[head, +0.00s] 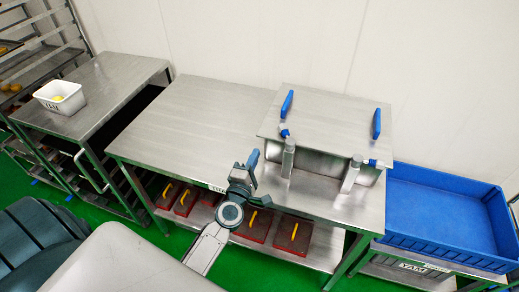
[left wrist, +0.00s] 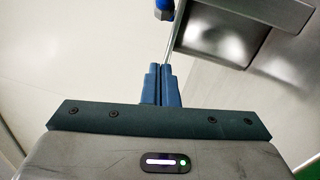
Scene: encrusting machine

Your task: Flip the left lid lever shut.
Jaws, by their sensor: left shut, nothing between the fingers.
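The steel machine box with its flat lid (head: 335,122) stands on the right part of the steel table. The left lid lever (head: 284,133) has a blue tip and sits at the lid's front left, above a steel bracket (head: 288,160). A second lever (head: 373,162) with a blue tip is at the front right. My left gripper (head: 253,158) is shut and empty, left of and in front of the left bracket. In the left wrist view its blue fingers (left wrist: 162,87) are together, and a blue-tipped metal rod (left wrist: 168,45) shows just beyond them. Contact cannot be told. My right gripper is out of view.
Two blue handles (head: 286,104) (head: 377,123) stand on the lid. The table top (head: 190,120) left of the machine is clear. A blue crate (head: 440,220) is at the right. A white bin (head: 60,97) stands on the left table. Red boxes (head: 255,227) sit on the lower shelf.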

